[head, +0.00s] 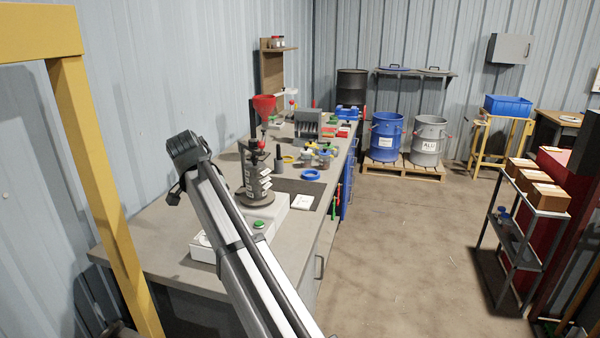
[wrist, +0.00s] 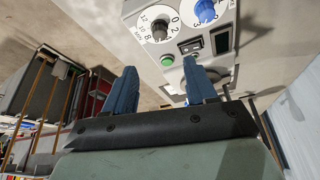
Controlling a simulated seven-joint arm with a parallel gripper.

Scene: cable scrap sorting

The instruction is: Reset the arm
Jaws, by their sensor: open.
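My gripper (wrist: 160,64) shows in the wrist view with two blue fingers spread apart and nothing between them. The gap between fingers and device is hard to judge. In the head view my arm (head: 235,235) rises diagonally across the near bench; its fingers cannot be made out there. A low white box with a green button (head: 258,224) sits partly hidden behind the arm.
A yellow post (head: 100,190) stands at near left. A blue drum (head: 386,137) and a grey drum (head: 428,140) stand beyond open floor.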

